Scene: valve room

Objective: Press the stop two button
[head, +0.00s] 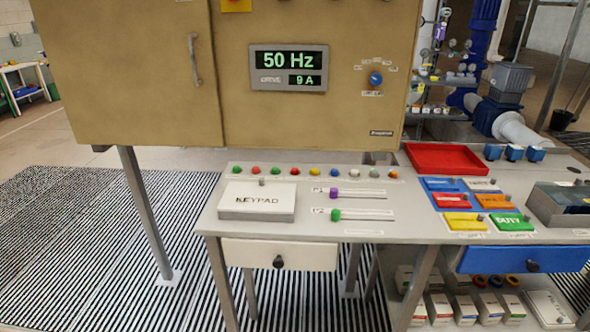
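A row of small round buttons runs along the back of the grey desk (300,228). From the left it includes a green button (236,169), a red button (255,170), another green button (275,171), another red button (294,171) and a yellow-orange one (319,172). Paler and green buttons follow to the right. Their labels are too small to read, so I cannot tell which is stop two. Neither of my grippers is in view.
A white keypad cover (257,200) and two sliders, purple (334,193) and green (335,214), lie in front of the buttons. The tan cabinet (140,75) overhangs behind, with a display (289,68) reading 50 Hz, 9 A. A red tray (446,160) and coloured boxes stand right.

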